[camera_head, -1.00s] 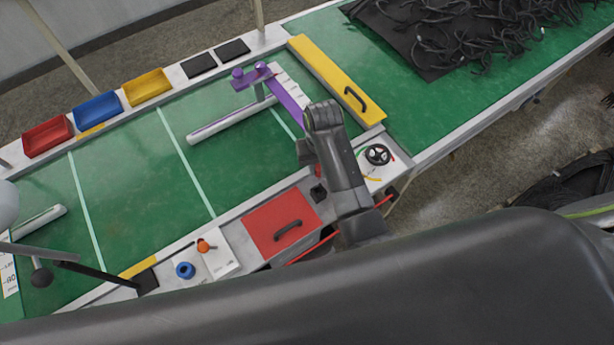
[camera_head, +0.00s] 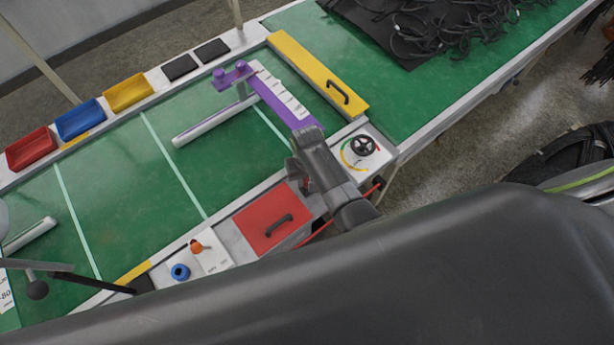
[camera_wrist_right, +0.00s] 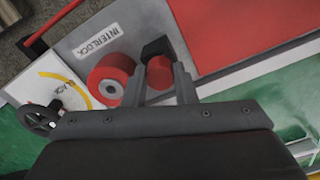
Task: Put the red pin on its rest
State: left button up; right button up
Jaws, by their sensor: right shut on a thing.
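The red pin (camera_wrist_right: 160,72) shows in the right wrist view as a short red cylinder between the two fingers of my right gripper (camera_wrist_right: 159,82), which is shut on it. A black block (camera_wrist_right: 157,46), possibly the pin's rest, is right behind the pin; I cannot tell whether they touch. Left of the pin is a thick red round fitting (camera_wrist_right: 117,66) with a paler ring-like front, near the INTERLOCK label. In the head view my right arm (camera_head: 330,180) covers most of this spot, and the pin is hidden.
A red panel with a black handle (camera_head: 267,218) lies beside my right arm. A dial with a black handwheel (camera_head: 363,147) is on its other side. A purple arm (camera_head: 285,102) and a yellow bar (camera_head: 318,73) lie beyond on the green belt (camera_head: 175,165).

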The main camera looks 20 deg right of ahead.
aim_at(308, 180)
jog(key=shift+f, duration=0.25)
jog(key=o, duration=1)
jog(key=shift+r, duration=0.35)
notch_tip(308, 180, up, 12)
jog(key=shift+f+b, duration=0.1)
jog(key=shift+b, duration=0.2)
